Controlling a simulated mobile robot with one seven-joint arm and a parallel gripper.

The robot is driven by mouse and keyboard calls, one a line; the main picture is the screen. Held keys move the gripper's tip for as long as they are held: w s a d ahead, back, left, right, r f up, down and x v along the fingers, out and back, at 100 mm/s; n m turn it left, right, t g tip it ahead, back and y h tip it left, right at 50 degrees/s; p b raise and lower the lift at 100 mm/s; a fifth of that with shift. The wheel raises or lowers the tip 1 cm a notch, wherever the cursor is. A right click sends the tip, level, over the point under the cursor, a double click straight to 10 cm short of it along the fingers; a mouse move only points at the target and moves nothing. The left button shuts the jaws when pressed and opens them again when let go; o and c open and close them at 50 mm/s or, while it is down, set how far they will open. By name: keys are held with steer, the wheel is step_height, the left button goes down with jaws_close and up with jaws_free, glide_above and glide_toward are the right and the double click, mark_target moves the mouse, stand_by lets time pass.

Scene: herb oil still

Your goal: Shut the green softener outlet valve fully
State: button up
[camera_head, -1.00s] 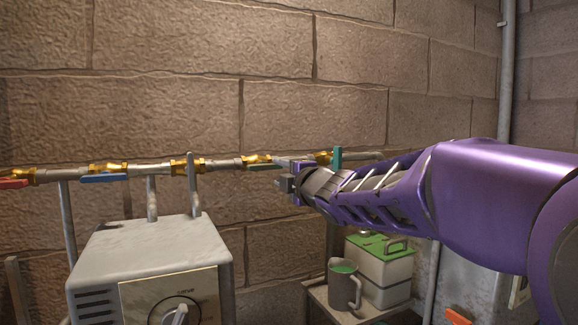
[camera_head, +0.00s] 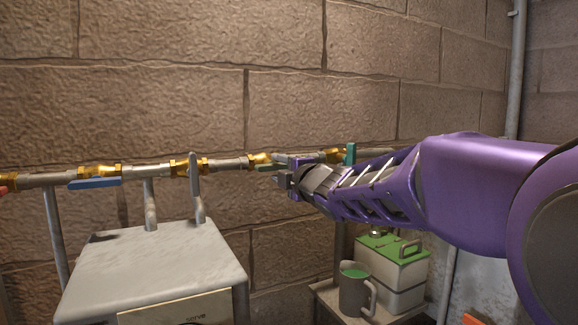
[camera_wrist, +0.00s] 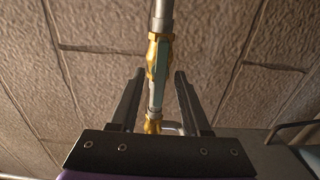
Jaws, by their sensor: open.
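A brass valve with a dull green lever (camera_head: 267,167) sits on the wall pipe in the head view, partly hidden by my gripper. Its lever (camera_wrist: 161,72) lies along the pipe in the wrist view. My gripper (camera_head: 284,176) is open at the pipe, just right of this valve's body. In the wrist view my two fingers (camera_wrist: 158,76) stand apart on either side of the pipe and lever. I cannot tell whether either finger touches the lever.
A teal lever (camera_head: 350,153) stands upright across the pipe to the right. A blue lever (camera_head: 94,183) and a grey upright lever (camera_head: 194,175) are to the left. A grey machine (camera_head: 155,265) stands below. A jug (camera_head: 354,290) and green-lidded box (camera_head: 392,270) are under my arm.

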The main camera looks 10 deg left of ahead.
steer(key=shift+w+a, duration=0.2)
steer(key=shift+w, duration=0.1)
jaws_close()
